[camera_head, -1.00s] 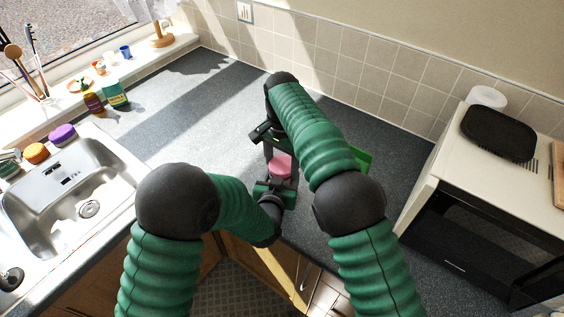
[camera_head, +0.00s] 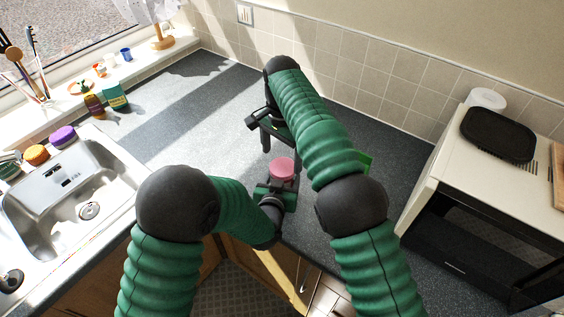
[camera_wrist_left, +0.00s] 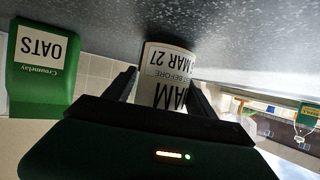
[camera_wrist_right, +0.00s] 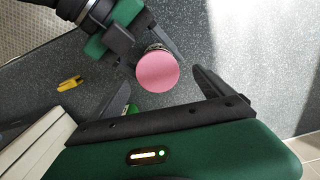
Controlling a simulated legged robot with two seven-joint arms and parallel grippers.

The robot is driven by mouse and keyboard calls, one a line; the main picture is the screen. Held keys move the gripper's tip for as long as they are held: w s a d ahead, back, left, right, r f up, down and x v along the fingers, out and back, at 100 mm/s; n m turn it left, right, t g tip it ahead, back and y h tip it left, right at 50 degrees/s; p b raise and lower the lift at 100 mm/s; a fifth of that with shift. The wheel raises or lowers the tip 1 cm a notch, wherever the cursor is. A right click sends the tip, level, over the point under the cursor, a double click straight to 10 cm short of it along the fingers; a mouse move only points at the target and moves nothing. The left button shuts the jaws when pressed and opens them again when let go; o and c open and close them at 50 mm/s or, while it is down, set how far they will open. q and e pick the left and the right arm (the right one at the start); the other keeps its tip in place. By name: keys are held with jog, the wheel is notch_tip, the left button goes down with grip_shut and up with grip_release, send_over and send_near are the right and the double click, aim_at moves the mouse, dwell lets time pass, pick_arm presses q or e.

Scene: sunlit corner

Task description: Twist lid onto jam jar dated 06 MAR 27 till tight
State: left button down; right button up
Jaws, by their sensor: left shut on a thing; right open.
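The jam jar (camera_wrist_left: 168,72) shows in the left wrist view, upside down in the picture. Its white label reads "JAM", "BEFORE" and "MAR 27"; the day is not clear. My left gripper (camera_wrist_left: 163,98) is shut on the jar's sides. A pink lid (camera_head: 281,168) sits on top of the jar, beside my left gripper in the head view. Whether it is tight cannot be told. The lid also shows round and flat in the right wrist view (camera_wrist_right: 158,72). My right gripper (camera_head: 272,142) is open and empty, above the lid and apart from it.
A green oats box (camera_wrist_left: 40,65) stands on the worktop near the jar. A small yellow item (camera_wrist_right: 70,83) lies on the worktop. A sink (camera_head: 75,185) is at the left, with orange and purple lids (camera_head: 63,136) behind it. A microwave (camera_head: 470,190) stands at the right.

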notch_tip(320, 180, up, 3)
jog(key=shift+r, duration=0.2)
pick_arm(q)
jog(key=shift+c, duration=1.1)
grip_release()
jog(key=shift+a, duration=0.1)
